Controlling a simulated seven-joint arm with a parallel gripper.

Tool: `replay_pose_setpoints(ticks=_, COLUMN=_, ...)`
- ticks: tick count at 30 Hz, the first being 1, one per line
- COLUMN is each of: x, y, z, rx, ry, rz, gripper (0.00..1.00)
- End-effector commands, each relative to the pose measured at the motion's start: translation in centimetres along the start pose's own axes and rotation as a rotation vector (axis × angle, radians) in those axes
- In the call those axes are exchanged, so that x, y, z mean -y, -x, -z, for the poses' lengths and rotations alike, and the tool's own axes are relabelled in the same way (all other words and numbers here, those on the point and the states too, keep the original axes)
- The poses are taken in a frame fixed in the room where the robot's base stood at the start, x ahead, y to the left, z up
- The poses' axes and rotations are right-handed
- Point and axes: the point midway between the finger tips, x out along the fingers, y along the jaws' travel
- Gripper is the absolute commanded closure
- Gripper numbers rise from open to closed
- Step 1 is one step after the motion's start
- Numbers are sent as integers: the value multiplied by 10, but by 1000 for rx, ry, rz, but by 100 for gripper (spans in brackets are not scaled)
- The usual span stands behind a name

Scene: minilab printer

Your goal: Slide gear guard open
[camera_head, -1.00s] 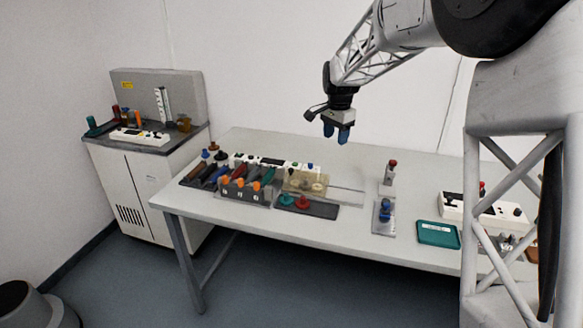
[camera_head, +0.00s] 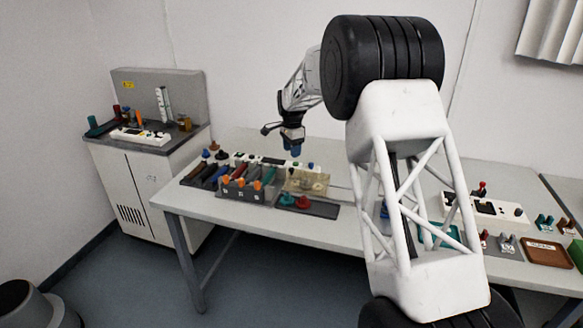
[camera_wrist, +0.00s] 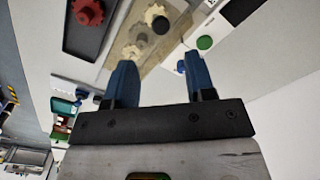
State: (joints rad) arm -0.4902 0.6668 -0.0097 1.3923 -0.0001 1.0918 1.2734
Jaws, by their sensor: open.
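The gear guard (camera_head: 307,182) is a see-through, yellowish cover on the table, right of the dark printer block with orange knobs. In the wrist view the guard (camera_wrist: 171,18) lies beyond the fingers, with pale gears (camera_wrist: 138,45) showing through or beside it. My gripper (camera_head: 293,152) hangs fingers down above and slightly behind the guard, apart from it. In the wrist view its two blue fingers (camera_wrist: 160,80) are spread with nothing between them. A clear rail or plate (camera_head: 340,196) right of the guard is partly hidden by my arm.
Red and teal gears (camera_head: 295,201) sit on a dark tray in front of the guard. A white control box with buttons (camera_head: 270,162) stands close behind it. Dark cartridges (camera_head: 207,174) lie to the left. My arm hides the table's middle right.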

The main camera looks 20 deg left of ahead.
Motion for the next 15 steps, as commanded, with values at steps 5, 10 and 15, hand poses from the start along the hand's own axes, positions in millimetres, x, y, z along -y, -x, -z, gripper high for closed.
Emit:
replay_pose_setpoints(ticks=5, x=2, y=-1, z=-1, rx=0, ry=-3, rz=0, gripper=50)
replay_pose_setpoints(ticks=10, x=2, y=-1, z=-1, rx=0, ry=-2, rz=0, gripper=50)
replay_pose_setpoints(ticks=15, x=2, y=-4, z=-1, rx=0, ry=-2, rz=-1, gripper=50)
